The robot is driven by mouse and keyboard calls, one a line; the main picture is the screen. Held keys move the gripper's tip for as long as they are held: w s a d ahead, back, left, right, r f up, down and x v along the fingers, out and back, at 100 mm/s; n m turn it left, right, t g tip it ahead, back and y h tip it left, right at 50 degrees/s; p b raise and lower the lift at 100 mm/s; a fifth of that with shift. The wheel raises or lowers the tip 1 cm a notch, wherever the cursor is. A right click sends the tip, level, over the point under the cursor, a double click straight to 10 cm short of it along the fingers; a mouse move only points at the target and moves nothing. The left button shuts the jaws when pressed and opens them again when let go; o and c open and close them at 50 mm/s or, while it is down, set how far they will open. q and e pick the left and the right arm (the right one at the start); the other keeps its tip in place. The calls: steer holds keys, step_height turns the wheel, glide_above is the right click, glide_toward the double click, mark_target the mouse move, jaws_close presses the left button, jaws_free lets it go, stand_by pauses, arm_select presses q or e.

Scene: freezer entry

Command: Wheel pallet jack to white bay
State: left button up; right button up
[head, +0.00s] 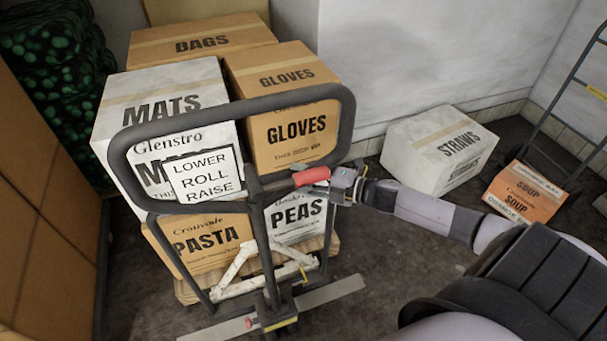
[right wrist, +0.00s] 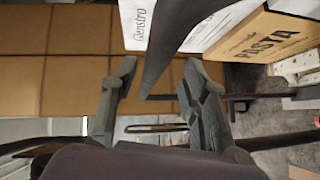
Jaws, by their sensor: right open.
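The pallet jack (head: 345,125) has a dark looped handle and a red lever (head: 311,176) at the right of its crossbar. A white sign on it reads LOWER ROLL RAISE. It stands in front of a wooden pallet (head: 331,262) loaded with boxes. My right gripper (head: 340,185) is beside the red lever, at the handle's right side. In the right wrist view its fingers (right wrist: 158,75) are apart, with a dark bar (right wrist: 170,50) crossing between or beyond them; contact cannot be told. My left gripper is out of view. No white bay can be made out.
The load includes MATS (head: 150,108), GLOVES (head: 275,72), PASTA (head: 207,243) and PEAS (head: 298,217) boxes. STRAWS (head: 430,150) and SOUP (head: 525,193) boxes lie on the floor at right, near a ladder-like frame (head: 565,95). Brown panels (head: 45,190) border the left. Floor below STRAWS is clear.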

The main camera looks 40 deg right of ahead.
steer(key=v, duration=1.2)
